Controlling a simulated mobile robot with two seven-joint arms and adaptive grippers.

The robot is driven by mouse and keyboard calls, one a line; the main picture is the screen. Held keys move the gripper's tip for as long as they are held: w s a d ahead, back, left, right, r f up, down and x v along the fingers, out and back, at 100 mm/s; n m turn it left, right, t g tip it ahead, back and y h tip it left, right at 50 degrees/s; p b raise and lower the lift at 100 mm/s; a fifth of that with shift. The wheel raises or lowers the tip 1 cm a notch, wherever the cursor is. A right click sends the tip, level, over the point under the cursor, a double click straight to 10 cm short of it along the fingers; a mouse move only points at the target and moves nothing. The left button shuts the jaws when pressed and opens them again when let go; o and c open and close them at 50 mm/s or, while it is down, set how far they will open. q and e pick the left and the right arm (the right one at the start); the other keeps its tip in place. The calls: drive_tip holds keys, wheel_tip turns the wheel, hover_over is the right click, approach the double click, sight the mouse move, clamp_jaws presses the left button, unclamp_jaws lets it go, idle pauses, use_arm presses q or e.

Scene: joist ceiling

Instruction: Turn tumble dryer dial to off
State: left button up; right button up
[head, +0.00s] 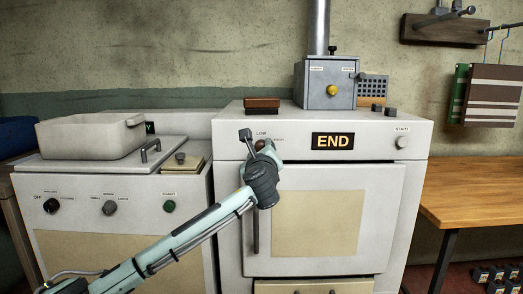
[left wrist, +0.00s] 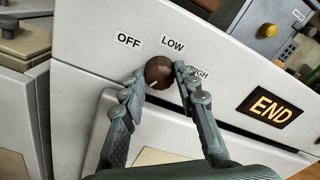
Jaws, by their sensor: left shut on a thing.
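The tumble dryer (head: 378,148) is the white machine in the middle of the head view, with an END display (head: 333,141). Its dial, a round brown knob (left wrist: 158,72), sits on the front panel below the labels OFF (left wrist: 128,40) and LOW (left wrist: 172,44). A HIGH label (left wrist: 201,72) is partly hidden behind a finger. A pale mark shows on the knob's lower left part. My left gripper (left wrist: 159,78) is shut on the dial, one finger on each side. In the head view the gripper (head: 257,147) mostly covers the dial. My right gripper is not in view.
A vertical door handle (head: 255,228) is below the dial, beside my left arm. A white washer with knobs (head: 110,208) stands on the left, a wooden table (head: 480,192) on the right. A brown block (head: 262,103) and a grey box (head: 318,88) sit on the dryer top.

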use_arm(q)
drive_tip(key=shift+n, duration=2.6)
drive_tip(key=o, duration=1.2)
drive_tip(key=shift+c, duration=0.2)
